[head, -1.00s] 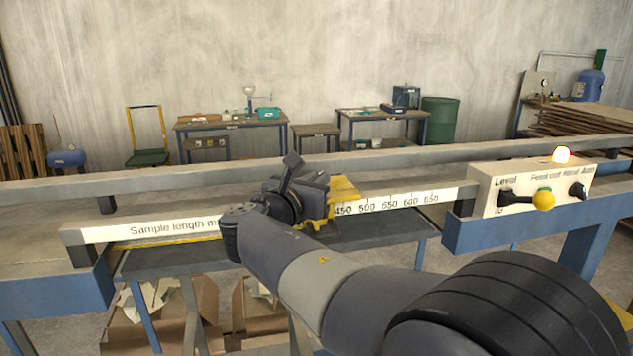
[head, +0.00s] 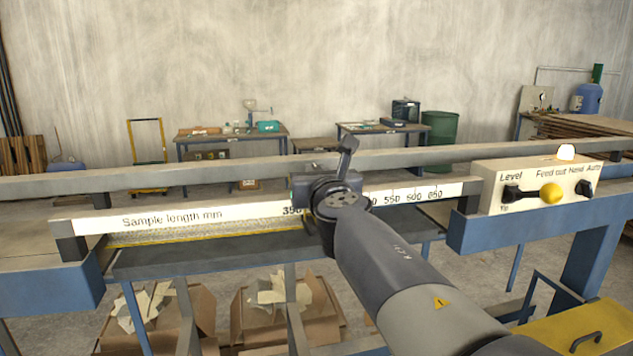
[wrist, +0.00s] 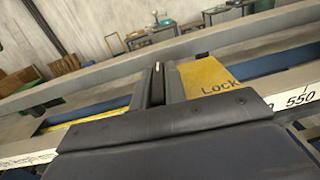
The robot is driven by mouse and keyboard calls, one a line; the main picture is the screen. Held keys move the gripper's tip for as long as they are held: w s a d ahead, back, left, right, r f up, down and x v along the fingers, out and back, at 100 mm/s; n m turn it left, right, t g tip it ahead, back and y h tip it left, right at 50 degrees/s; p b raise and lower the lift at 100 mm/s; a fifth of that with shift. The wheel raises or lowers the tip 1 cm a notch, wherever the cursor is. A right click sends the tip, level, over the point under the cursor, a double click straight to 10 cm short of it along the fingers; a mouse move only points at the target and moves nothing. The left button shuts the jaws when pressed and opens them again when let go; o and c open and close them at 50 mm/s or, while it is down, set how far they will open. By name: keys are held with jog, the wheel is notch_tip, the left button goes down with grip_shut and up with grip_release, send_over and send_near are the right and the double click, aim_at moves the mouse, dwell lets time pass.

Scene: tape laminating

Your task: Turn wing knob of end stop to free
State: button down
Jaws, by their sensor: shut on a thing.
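In the wrist view the end stop (wrist: 208,78) is a yellow plate with the word "Lock" on it, just right of my fingers. My gripper (wrist: 157,72) is shut on the narrow dark wing knob (wrist: 157,84), which stands between the two fingers. Most of the knob is hidden by the fingers and the gripper body. In the head view my gripper (head: 345,158) is over the scale rail near the middle. My wrist hides nearly all of the end stop there. The knob's exact angle cannot be told.
The scale rail (head: 172,218) marked "Sample length mm" runs left to right, with a long grey beam (head: 130,182) behind it. A control box (head: 528,186) with a yellow knob and a lit lamp stands to the right. Cardboard boxes (head: 190,318) lie below.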

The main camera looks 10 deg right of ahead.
jog(key=shift+n+y, duration=0.5)
jog(key=shift+y, duration=0.3)
jog(key=c, duration=1.4)
grip_release()
jog(key=shift+c, duration=0.2)
jog(key=s+p, duration=0.2)
jog(key=s, duration=0.8)
jog(key=shift+s, duration=0.4)
jog(key=w+b, duration=0.2)
jog(key=w, duration=0.8)
jog(key=shift+w, duration=0.4)
